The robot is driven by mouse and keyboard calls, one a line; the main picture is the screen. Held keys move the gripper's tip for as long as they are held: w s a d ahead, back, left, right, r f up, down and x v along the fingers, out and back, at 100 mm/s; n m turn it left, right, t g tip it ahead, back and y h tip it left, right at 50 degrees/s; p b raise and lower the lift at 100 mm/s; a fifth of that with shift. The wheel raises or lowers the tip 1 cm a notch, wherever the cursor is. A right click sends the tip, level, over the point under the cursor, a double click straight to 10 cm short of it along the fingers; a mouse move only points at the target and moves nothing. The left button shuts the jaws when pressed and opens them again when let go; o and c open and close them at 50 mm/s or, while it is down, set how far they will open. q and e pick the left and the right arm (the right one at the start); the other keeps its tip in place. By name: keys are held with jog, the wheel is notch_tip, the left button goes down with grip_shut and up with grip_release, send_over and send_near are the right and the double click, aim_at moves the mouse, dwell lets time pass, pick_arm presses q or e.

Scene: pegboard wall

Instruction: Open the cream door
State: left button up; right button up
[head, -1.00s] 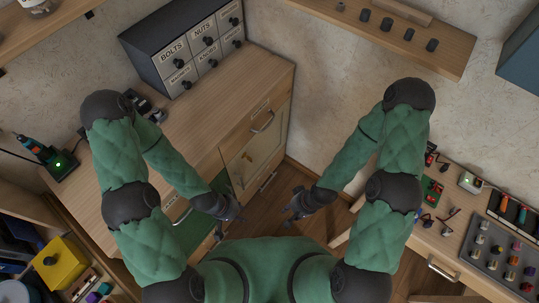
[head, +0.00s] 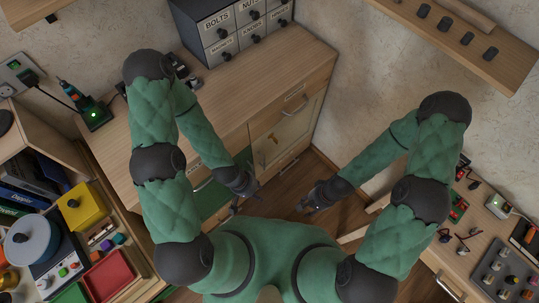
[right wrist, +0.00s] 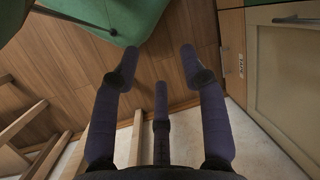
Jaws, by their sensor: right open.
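The cream door (head: 293,127) is a pale panel in the wooden cabinet front, below a drawer with a metal handle, and it looks closed. Part of a cream panel with a metal bar handle also shows at the right edge of the right wrist view (right wrist: 285,75). My left gripper (head: 246,204) hangs in front of the cabinet, left of the door, its small fingers apart and empty. My right gripper (head: 306,207) is open and empty, over the floor to the lower right of the door. Its spread fingers fill the middle of the right wrist view (right wrist: 158,75), apart from the cabinet.
The cabinet top (head: 255,88) carries a grey labelled drawer unit (head: 238,30). A green door (head: 212,198) is left of the cream one. A workbench with small parts (head: 465,255) stands at right, shelves with a yellow box (head: 82,207) at left. Wooden floor (head: 320,172) lies between.

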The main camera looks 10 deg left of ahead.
jog(key=s+a+f+m+g+y, duration=0.2)
jog(key=a+f+m, duration=0.2)
jog(key=m, duration=0.1)
jog(key=m+t+y+b, duration=0.2)
jog(key=m+t+y, duration=0.4)
jog(key=m+t, duration=0.6)
send_near(264, 162)
jog(key=w+m+g, duration=0.1)
jog(key=m+g, duration=0.1)
jog(key=b+x, duration=0.3)
jog(key=x, duration=0.7)
jog(key=shift+w+r+b, duration=0.15)
jog(key=shift+b, duration=0.15)
grip_shut()
